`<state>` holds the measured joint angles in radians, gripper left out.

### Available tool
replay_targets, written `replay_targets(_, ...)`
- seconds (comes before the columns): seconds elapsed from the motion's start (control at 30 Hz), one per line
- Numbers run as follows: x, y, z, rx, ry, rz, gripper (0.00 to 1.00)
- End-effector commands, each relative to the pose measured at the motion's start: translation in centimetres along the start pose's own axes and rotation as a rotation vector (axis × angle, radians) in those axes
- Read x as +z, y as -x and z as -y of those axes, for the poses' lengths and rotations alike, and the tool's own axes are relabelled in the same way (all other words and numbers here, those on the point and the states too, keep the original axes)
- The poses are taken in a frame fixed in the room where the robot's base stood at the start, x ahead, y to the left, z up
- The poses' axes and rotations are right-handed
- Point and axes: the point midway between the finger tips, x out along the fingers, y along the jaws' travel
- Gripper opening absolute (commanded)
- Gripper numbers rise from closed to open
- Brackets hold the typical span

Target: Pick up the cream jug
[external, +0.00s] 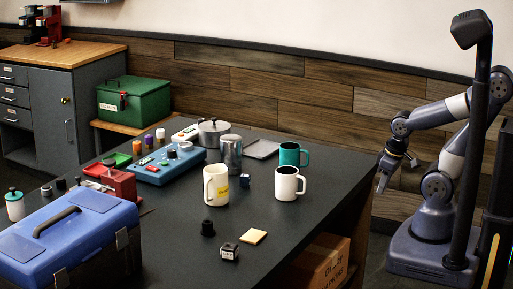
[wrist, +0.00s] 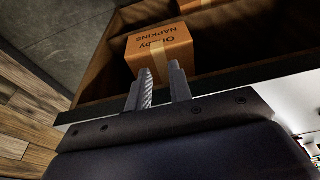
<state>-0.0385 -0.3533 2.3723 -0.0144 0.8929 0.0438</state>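A tall cream-coloured jug (external: 214,188) with a handle and a small yellow label stands upright on the dark table, left of a white mug (external: 287,185). A steel pitcher (external: 232,152) stands just behind it. My gripper (external: 382,182) hangs beyond the table's right edge, well apart from the jug. In the wrist view my gripper (wrist: 161,70) shows two fingers with a gap between them and nothing held. The jug does not show in the wrist view.
A teal mug (external: 290,154) stands behind the white mug. A blue toolbox (external: 70,235), a sticky-note pad (external: 253,237) and small black items share the table (external: 185,258). A napkin carton (wrist: 160,50) sits on the shelf below the tabletop.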

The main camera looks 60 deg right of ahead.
Motion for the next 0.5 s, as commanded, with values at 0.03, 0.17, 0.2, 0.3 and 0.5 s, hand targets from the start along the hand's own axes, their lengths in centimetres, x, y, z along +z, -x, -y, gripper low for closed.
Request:
replay_targets(0.03, -2.1, 0.7, 0.4, 0.005, 0.018, -0.019, 0.2)
replay_targets(0.17, -8.7, 1.9, 2.1, 0.018, 0.059, -0.099, 0.2)
replay_targets(0.2, -10.9, 2.2, 2.9, 0.02, 0.073, -0.126, 0.2)
replay_targets(0.3, -16.0, 2.8, 5.3, 0.016, 0.107, -0.194, 0.2)
replay_targets(0.5, -24.8, 3.1, 12.0, -0.018, 0.174, -0.326, 0.2)
